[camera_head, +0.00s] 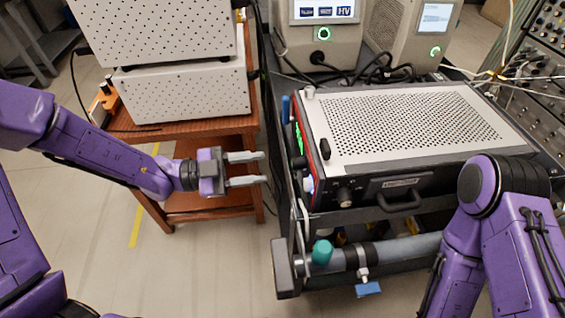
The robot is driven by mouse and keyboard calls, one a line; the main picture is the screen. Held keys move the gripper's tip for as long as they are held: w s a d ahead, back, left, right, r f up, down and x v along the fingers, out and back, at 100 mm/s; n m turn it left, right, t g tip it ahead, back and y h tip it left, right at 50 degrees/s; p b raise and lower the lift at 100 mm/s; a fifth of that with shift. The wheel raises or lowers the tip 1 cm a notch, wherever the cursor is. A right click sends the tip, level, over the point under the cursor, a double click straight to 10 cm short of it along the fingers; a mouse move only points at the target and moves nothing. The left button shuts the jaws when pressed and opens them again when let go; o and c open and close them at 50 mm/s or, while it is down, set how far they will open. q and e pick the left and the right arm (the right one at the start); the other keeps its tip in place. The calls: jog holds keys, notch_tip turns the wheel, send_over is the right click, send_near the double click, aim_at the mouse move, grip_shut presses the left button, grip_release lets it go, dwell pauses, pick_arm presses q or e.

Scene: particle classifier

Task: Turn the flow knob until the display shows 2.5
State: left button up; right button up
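My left gripper (265,168) is open and empty, its two grey fingers pointing right toward the left side of a perforated-top instrument (415,127). It is apart from that instrument. I cannot tell which is the flow knob. Green lit marks (299,137) show on the instrument's left side at a steep angle, and no number is readable. My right arm (495,210) enters at lower right; its gripper is not in view.
A wooden cart (195,205) with perforated white boxes (185,92) stands at left. Two grey units with screens (322,12) (435,18) stand behind, with cables between. A rail with a teal cap (322,252) runs below the instrument. Floor shows at lower left.

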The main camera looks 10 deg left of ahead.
aim_at(299, 163)
pick_arm(q)
jog(key=x, duration=0.6)
jog(key=shift+d, duration=0.25)
grip_shut()
jog(key=shift+n+p, duration=0.3)
jog(key=shift+p, duration=0.05)
jog(key=shift+w+n+p, duration=0.1)
jog(key=shift+n+p, duration=1.8)
jog(key=shift+n, duration=1.2)
